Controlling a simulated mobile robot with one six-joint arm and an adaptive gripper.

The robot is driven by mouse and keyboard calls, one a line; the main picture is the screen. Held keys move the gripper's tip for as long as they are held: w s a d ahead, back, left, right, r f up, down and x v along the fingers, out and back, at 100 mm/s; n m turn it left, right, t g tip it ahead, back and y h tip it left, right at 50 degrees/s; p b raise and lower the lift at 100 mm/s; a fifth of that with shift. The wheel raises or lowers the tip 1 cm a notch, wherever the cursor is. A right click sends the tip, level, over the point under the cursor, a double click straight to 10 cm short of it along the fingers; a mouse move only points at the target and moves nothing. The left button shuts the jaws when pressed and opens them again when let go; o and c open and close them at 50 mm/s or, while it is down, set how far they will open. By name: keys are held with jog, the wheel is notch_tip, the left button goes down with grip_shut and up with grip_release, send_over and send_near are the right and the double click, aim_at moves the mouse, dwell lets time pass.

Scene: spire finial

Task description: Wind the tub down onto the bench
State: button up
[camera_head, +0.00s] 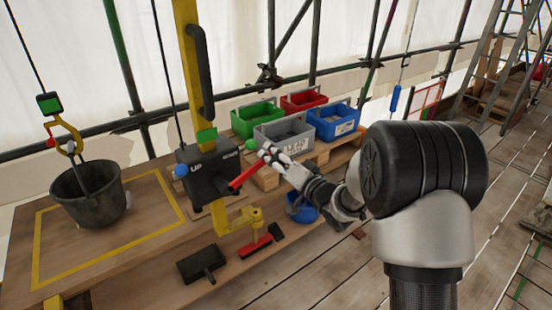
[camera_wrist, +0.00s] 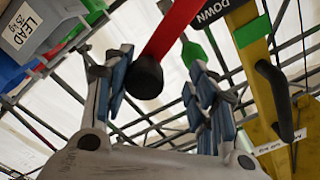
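The dark tub (camera_head: 88,198) hangs upright from a yellow hook (camera_head: 68,138) at the left, over the yellow-outlined square on the bench (camera_head: 145,215). I cannot tell whether its bottom touches the boards. The dark winch box (camera_head: 205,172) on the yellow post is marked UP and DOWN. Its red crank arm (camera_head: 247,174) points up and right; it also shows in the wrist view (camera_wrist: 172,28), ending in a black knob (camera_wrist: 147,76). My gripper (camera_head: 268,155) is open at the crank's end. In the wrist view its fingers (camera_wrist: 163,95) stand apart on either side of the knob; contact is unclear.
Green (camera_head: 256,116), red (camera_head: 303,100), blue (camera_head: 334,120) and grey (camera_head: 283,134) bins stand on a pallet behind my gripper. A green knob (camera_head: 252,145) is close to my fingers. A brush (camera_head: 255,246) and a black float (camera_head: 201,263) lie at the bench's front.

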jog(key=shift+r, duration=0.2)
jog(key=v, duration=2)
dwell(1.2)
jog(key=shift+f, duration=0.15)
